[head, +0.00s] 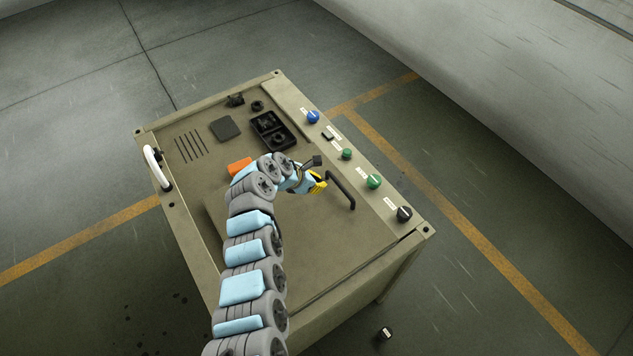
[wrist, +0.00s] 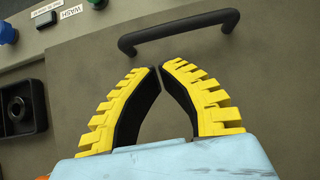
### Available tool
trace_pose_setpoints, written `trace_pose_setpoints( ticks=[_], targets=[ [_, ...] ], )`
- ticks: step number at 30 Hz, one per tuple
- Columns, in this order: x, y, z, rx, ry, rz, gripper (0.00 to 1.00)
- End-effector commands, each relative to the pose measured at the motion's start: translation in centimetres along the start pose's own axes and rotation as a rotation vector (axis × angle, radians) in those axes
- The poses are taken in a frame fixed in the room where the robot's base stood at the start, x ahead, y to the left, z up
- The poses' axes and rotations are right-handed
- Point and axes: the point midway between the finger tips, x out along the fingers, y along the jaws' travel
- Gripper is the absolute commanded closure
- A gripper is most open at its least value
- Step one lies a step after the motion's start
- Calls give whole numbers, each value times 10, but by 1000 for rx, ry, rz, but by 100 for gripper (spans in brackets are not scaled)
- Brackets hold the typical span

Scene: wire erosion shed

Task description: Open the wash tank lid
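The wash tank lid (head: 310,240) is a flat olive panel in the top of the bench and looks closed, lying level with it. Its black bar handle (head: 341,190) stands near the control strip; the handle also spans the top of the wrist view (wrist: 180,33). My gripper (head: 320,182) hangs over the lid just left of the handle. In the wrist view my gripper (wrist: 158,68) has yellow ribbed fingers with black pads, their tips almost meeting. Nothing is between them, and the handle lies beyond the tips, apart from them. My arm hides part of the lid.
A control strip along the right edge carries a blue knob (head: 313,117), green buttons (head: 374,181) and a black knob (head: 404,214). A black tray (head: 273,131), a dark square plate (head: 225,128), thin rods and an orange block (head: 239,166) lie at the back.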

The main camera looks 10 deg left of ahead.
Motion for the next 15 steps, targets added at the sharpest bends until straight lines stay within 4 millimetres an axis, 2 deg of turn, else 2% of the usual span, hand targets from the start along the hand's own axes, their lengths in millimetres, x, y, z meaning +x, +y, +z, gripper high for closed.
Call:
trace_pose_setpoints(
  ticks=[10,15],
  targets=[
    [24,0,-1,2,2,-1,100],
    [45,-1,-2,3,2,-3,100]
  ],
)
